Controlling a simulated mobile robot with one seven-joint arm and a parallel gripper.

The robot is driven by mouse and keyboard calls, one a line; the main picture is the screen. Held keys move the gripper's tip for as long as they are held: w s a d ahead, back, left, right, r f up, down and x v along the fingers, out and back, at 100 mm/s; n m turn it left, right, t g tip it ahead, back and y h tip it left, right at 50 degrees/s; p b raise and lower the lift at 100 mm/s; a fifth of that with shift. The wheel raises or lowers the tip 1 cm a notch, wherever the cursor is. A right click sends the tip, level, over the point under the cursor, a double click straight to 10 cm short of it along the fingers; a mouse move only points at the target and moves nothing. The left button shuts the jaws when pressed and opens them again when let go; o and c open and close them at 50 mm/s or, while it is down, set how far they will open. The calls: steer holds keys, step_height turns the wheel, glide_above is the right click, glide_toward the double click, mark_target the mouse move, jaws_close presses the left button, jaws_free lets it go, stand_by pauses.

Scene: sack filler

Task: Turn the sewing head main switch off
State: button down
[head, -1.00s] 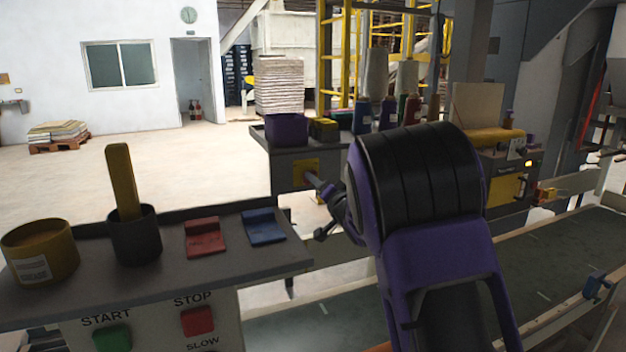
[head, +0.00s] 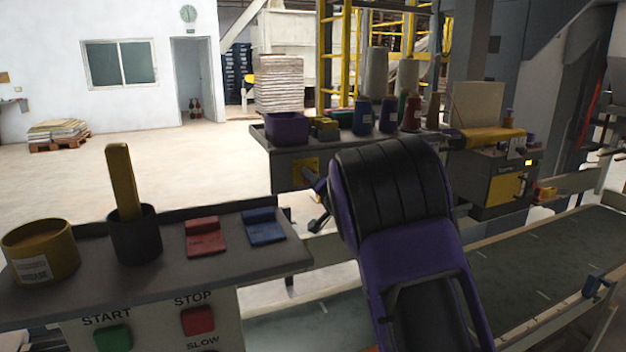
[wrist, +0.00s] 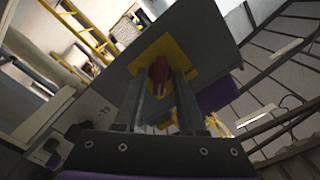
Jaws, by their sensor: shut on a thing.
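The main switch is a red handle (wrist: 160,70) on a yellow plate (wrist: 178,50), on the grey end face of a box in the wrist view. The plate also shows in the head view (head: 298,168), partly hidden by my arm. My gripper (wrist: 160,84) is shut on the red handle, with one finger on each side of it. In the head view my purple and black arm reaches to the plate, and the wrist hides most of the gripper. The switch's markings cannot be read.
A control desk (head: 70,290) with a yellow pot, a dark cup and red and blue pieces stands at front left. Thread spools (head: 388,115) and a purple bin (head: 287,128) stand above the switch box. A conveyor (head: 530,250) runs at the right.

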steer(key=shift+n+b, duration=0.3)
steer(key=shift+b, duration=0.05)
steer(key=n+b, duration=0.4)
steer(key=n, duration=1.3)
steer(key=shift+a, duration=0.15)
steer(key=shift+n, duration=0.3)
stand_by(0.3)
steer(key=c, duration=0.8)
jaws_free()
steer(key=shift+s, duration=0.15)
